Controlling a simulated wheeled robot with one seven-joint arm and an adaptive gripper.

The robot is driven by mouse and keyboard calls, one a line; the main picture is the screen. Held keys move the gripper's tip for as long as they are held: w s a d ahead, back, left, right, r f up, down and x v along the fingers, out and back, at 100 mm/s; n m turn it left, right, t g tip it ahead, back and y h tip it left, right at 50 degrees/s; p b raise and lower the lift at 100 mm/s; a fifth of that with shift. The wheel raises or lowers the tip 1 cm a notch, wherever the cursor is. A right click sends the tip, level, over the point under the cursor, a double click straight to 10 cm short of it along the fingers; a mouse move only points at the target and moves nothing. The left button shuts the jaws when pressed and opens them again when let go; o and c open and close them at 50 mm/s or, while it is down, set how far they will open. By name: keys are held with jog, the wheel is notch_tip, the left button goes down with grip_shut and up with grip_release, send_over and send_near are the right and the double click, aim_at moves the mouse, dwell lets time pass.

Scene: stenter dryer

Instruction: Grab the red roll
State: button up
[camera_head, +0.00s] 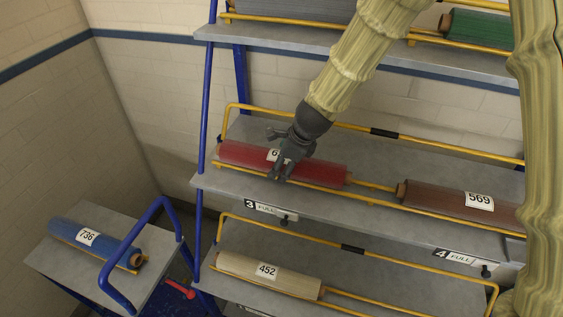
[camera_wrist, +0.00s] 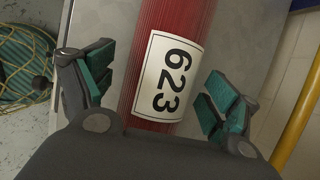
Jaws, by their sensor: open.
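The red roll (camera_head: 317,171) lies in the yellow rail holder on the middle shelf, left part, with a white label that reads 623 in the wrist view. My gripper (camera_head: 281,160) is over the roll at its label and hides part of it in the head view. In the wrist view the red roll (camera_wrist: 164,22) runs between the two open fingers of my gripper (camera_wrist: 155,92). Gaps show between each teal finger pad and the roll's sides. I cannot tell how far the fingertips reach down beside the roll.
A brown roll (camera_head: 440,199) marked 569 lies to the right on the middle shelf (camera_head: 232,187). A cream roll (camera_head: 290,279) marked 452 lies below. A green roll (camera_head: 475,29) lies above. A blue roll (camera_head: 70,233) marked 736 lies on a cart (camera_head: 58,261) at left. Yellow rails border the shelves.

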jog(key=c, duration=1.6)
jog(key=shift+r, duration=0.15)
